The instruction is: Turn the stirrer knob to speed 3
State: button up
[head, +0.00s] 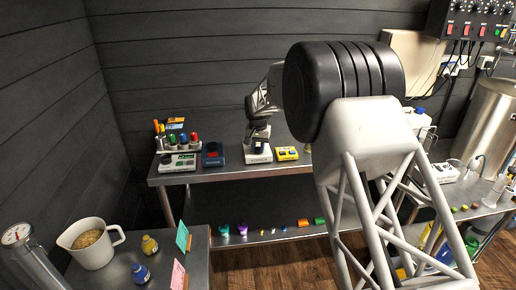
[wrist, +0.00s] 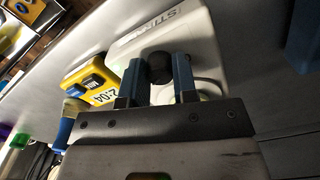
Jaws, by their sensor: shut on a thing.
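The stirrer (wrist: 185,25) is a white box with dark letters, partly cut off, on its top in the wrist view. In the head view the stirrer (head: 259,158) stands on the back bench, partly covered by my arm's end. Its round black knob (wrist: 161,68) sits between the two blue fingers of my gripper (wrist: 159,63), which is shut on it. In the head view my gripper (head: 257,143) is small and points down at the stirrer. The speed marks and the knob's setting cannot be read.
A yellow timer (head: 287,153) stands close to the right of the stirrer, and a dark blue device (head: 212,154) to its left. A rack of colored-capped tubes (head: 180,143) is further left. Small colored items lie on the lower shelf (head: 262,208). A jug (head: 90,243) stands front left.

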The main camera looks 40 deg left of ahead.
aim_at(258, 148)
jog(key=shift+m, duration=0.4)
jog(key=o, duration=0.6)
jog(key=shift+o, duration=0.2)
jog(key=shift+r, duration=0.15)
jog(key=shift+r, duration=3.75)
